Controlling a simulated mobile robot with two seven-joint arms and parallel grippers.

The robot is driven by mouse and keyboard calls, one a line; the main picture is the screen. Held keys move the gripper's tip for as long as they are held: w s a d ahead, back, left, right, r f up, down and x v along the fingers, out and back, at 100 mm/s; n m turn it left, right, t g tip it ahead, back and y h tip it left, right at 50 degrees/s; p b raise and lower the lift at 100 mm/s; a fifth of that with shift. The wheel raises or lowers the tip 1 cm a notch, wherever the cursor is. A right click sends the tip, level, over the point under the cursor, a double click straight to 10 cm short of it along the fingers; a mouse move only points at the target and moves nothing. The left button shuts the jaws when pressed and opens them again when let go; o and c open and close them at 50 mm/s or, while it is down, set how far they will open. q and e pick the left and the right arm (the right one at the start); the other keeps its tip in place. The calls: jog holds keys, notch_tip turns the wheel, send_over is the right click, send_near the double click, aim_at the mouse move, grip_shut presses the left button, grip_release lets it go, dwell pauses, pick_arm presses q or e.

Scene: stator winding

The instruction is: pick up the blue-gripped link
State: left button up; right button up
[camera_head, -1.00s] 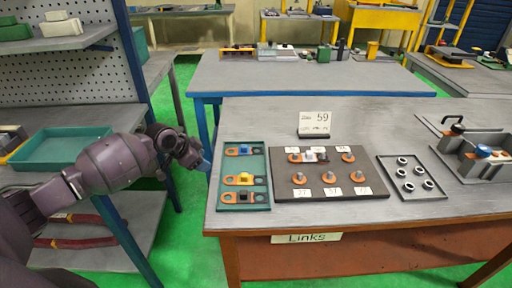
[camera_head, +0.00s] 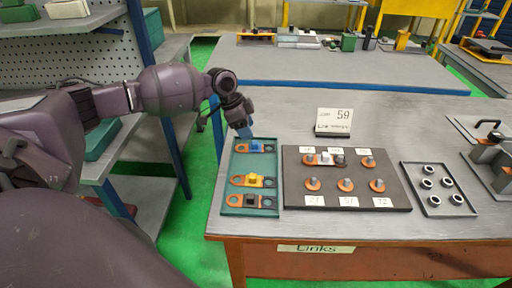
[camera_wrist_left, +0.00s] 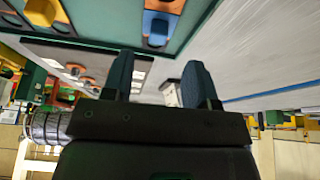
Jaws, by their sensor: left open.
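The blue-gripped link (camera_head: 256,147) is an orange link with a blue block, lying at the far end of the green tray (camera_head: 233,199). A yellow-gripped link (camera_head: 253,181) and a black-gripped link (camera_head: 250,201) lie nearer in the same tray. My left gripper (camera_head: 244,131) is just beyond the tray's far left edge, above and close to the blue-gripped link. In the left wrist view my left gripper (camera_wrist_left: 160,80) is open with nothing between its fingers, and the blue-gripped link (camera_wrist_left: 158,25) shows at the top. My right gripper is not in view.
A dark board (camera_head: 295,190) with pegs and labels lies right of the tray. A card marked 59 (camera_head: 333,121) stands behind it. A grey tray of rings (camera_head: 435,207) is farther right. A shelf unit (camera_head: 150,185) stands left of the table.

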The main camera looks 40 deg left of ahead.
aim_at(255, 143)
pick_arm(q)
jog(key=shift+x, duration=0.85)
jog(key=x, duration=0.3)
jog(key=shift+d+f, duration=0.15)
jog(key=shift+d, duration=0.05)
jog(key=shift+w+d+f, duration=0.1)
jog(key=shift+d+f, duration=0.05)
jog(key=shift+f, duration=0.3)
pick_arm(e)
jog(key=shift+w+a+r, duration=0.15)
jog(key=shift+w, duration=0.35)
pick_arm(q)
grip_shut()
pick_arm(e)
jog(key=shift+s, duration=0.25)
pick_arm(q)
notch_tip(255, 143, up, 20)
jog(key=p, duration=0.1)
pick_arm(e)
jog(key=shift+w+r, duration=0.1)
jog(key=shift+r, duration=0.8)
